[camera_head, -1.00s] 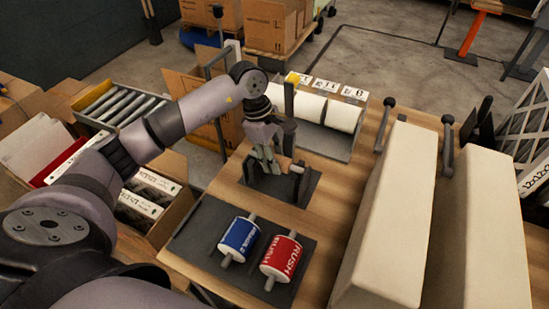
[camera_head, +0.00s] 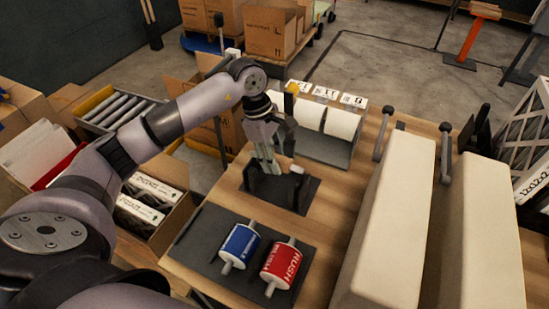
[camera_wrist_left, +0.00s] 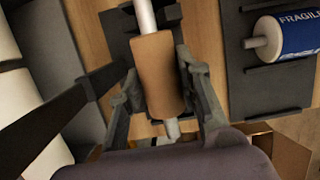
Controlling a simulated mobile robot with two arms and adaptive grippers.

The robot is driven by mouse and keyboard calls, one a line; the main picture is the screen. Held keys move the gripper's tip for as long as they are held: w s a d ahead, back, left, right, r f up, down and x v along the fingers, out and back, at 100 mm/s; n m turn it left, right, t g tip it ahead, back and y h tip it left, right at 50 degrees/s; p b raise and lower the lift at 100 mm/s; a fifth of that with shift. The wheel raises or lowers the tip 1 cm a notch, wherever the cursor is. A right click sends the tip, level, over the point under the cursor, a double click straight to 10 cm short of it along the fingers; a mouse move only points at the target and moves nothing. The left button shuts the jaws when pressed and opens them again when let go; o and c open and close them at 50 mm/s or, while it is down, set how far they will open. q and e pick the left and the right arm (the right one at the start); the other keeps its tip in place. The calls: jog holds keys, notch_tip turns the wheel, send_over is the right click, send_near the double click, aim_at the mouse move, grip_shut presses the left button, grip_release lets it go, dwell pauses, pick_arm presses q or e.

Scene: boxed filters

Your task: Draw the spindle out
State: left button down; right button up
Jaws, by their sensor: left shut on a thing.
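My left gripper (camera_head: 270,168) is at the dark stand (camera_head: 303,199) on the wooden bench. In the left wrist view its two fingers (camera_wrist_left: 165,88) lie on either side of a brown cylindrical core (camera_wrist_left: 157,72) and are shut on it. A pale grey spindle (camera_wrist_left: 146,16) sticks out of the core's far end, and a short end of it shows at the near end (camera_wrist_left: 172,129). In the head view the gripper hides most of the core and spindle. My right gripper is not in view.
A dark tray (camera_head: 192,238) holds a blue roll (camera_head: 240,245) and a red roll (camera_head: 282,262) in front of the stand. White rolls (camera_head: 342,123) lie in a grey rack behind. Two long cream blocks (camera_head: 388,220) stand to the right. An open carton (camera_head: 150,230) is at the left.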

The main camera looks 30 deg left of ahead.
pick_arm(q)
jog(key=shift+r, duration=0.35)
jog(key=shift+r+p, duration=2.1)
jog(key=shift+r, duration=2.4)
